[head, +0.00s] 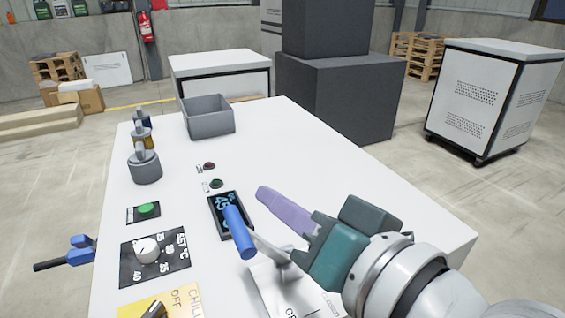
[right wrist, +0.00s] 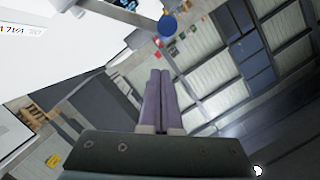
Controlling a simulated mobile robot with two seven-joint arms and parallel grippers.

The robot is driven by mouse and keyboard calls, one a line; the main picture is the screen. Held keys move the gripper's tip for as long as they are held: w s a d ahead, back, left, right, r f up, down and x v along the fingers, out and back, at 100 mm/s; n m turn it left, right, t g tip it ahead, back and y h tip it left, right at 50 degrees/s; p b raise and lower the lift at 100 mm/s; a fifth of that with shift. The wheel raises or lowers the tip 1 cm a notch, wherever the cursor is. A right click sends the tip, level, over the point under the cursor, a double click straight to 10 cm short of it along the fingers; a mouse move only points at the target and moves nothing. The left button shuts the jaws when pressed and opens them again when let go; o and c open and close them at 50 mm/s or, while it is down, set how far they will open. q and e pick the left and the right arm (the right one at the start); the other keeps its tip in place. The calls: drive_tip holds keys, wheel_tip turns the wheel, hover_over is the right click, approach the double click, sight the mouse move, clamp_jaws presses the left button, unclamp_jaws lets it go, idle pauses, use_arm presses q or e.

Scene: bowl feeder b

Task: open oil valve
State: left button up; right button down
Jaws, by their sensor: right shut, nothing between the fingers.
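A lever with a blue cylindrical handle (head: 239,232) stands on a white plate (head: 300,298) at the near edge of the panel. Its flat metal arm runs from the handle to a pivot on the plate. Partly covered lettering beginning "OP" shows on the plate. The handle's round blue end (right wrist: 168,25) also shows in the right wrist view, ahead of the fingers. My right gripper (head: 262,192) has purple fingers pressed together and empty. In the head view its fingertips are just beyond and right of the blue handle; I cannot tell whether they touch.
A small display (head: 229,214), a temperature dial (head: 147,251), a green button (head: 147,209) and a yellow chiller switch plate (head: 130,300) sit on the white table. A grey bin (head: 208,118) stands at the far end. The table's right side is clear.

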drive_tip(key=v, duration=1)
drive_tip(key=shift+d+b, duration=0.35)
drive_tip(key=shift+b, duration=0.1)
drive_tip(key=shift+r, duration=0.1)
